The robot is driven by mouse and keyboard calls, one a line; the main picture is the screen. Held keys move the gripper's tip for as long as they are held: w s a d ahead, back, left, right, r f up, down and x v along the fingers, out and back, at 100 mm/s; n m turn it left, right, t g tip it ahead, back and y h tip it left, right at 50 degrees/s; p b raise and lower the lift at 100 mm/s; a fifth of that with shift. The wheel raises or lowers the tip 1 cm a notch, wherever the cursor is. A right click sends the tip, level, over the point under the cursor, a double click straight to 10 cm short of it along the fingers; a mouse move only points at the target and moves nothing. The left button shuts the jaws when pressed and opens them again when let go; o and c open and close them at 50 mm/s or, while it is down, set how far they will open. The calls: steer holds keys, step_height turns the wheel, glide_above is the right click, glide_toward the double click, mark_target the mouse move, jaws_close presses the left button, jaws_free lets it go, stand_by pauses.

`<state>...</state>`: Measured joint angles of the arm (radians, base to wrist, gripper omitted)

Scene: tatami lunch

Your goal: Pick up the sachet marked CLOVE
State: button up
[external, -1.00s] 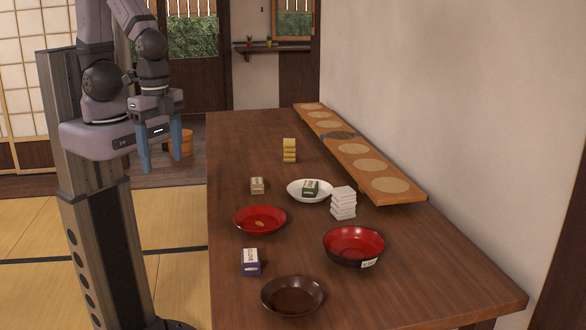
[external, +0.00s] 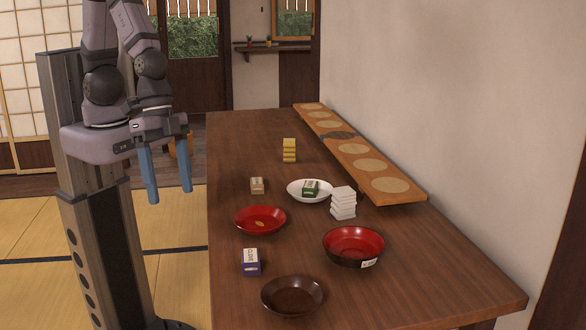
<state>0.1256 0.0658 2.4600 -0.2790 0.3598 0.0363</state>
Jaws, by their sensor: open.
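The sachet marked CLOVE (external: 251,262) is a small purple packet with a white label. It lies on the dark wooden table (external: 232,140) near the left edge, between a red dish and a dark bowl. My gripper (external: 171,196) has two blue fingers pointing down. It is open and empty, left of the table and above and left of the CLOVE sachet, apart from it.
A red dish (external: 260,220), a dark brown bowl (external: 292,296) and a red-lined bowl (external: 353,246) stand around the sachet. A tan packet (external: 257,185), yellow stack (external: 289,150) and white stack (external: 343,203) stand farther back.

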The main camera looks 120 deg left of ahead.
mark_target(252, 255)
steer(key=w+d+f+n+t+y+b, duration=0.1)
steer(key=w+f+t, duration=0.1)
steer(key=w, duration=0.3)
steer(key=w+d+f+n+t+y+b, duration=0.1)
steer(key=w+f+n+t, duration=0.1)
steer(key=w+f, duration=0.2)
steer(key=w+d+f+n+t+y+b, duration=0.1)
steer(key=w+f+n+t+y, duration=0.1)
steer(key=w, duration=0.4)
steer(key=shift+w+d+f, duration=0.4)
steer(key=shift+f, duration=0.15)
steer(key=a+y, duration=0.1)
steer(key=s+a+f+n+y, duration=0.1)
steer(key=y, duration=0.1)
steer(key=a+f+t+y+b, duration=0.1)
steer(key=y, duration=0.1)
steer(key=shift+s+a+n, duration=0.25)
steer(key=shift+n, duration=0.15)
steer(key=shift+s+a+r+y, duration=0.1)
steer(key=shift+s+a+y, duration=0.4)
steer(key=shift+y, duration=0.2)
steer(key=shift+p+x, duration=0.65)
steer(key=shift+x, duration=2.95)
steer(key=shift+w+d, duration=0.15)
steer(key=shift+d, duration=0.05)
steer(key=shift+c, duration=0.6)
steer(key=c, duration=1)
